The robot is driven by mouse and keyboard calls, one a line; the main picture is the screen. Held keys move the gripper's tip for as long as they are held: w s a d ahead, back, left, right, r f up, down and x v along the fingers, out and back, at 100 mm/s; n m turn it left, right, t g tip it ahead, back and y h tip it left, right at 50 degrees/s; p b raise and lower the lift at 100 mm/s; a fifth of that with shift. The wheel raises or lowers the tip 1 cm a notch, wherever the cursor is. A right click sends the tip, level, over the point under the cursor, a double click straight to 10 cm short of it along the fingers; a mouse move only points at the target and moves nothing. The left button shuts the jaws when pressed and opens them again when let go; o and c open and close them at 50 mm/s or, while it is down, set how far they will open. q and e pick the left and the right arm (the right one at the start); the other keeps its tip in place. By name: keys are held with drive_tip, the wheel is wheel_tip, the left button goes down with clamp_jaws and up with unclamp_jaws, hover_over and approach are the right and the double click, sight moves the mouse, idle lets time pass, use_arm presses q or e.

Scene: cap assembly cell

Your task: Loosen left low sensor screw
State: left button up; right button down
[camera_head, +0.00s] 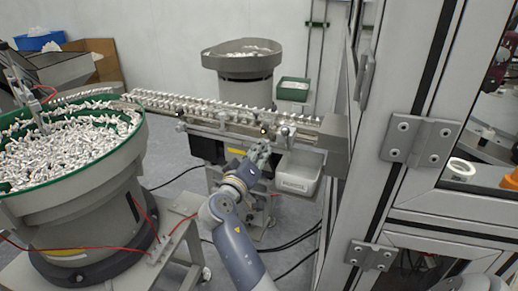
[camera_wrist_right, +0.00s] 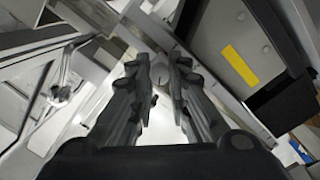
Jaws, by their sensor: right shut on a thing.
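My right gripper (camera_head: 263,146) reaches up to the front of the linear feed rail (camera_head: 215,110), just below the rail's sensor brackets. In the right wrist view its two dark fingers (camera_wrist_right: 159,72) are close together, shut on the small left low sensor screw, at the grey metal bracket under the rail. The screw is mostly hidden between the fingertips, and its thread and turn cannot be made out. In the head view the gripper covers it. My left gripper is in neither view.
A bowl feeder (camera_head: 70,150) full of white parts stands at the left. The machine cabinet frame (camera_head: 395,150) closes off the right side. A second bowl feeder (camera_head: 243,62) stands behind the rail. Red cables run low at the left.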

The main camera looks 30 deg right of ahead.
drive_tip(key=shift+r+n+p, duration=0.1)
drive_tip(key=shift+n+p, duration=6.4)
drive_tip(key=shift+n, duration=2.4)
drive_tip(key=c, duration=1.5)
unclamp_jaws()
drive_tip(key=shift+d, duration=0.1)
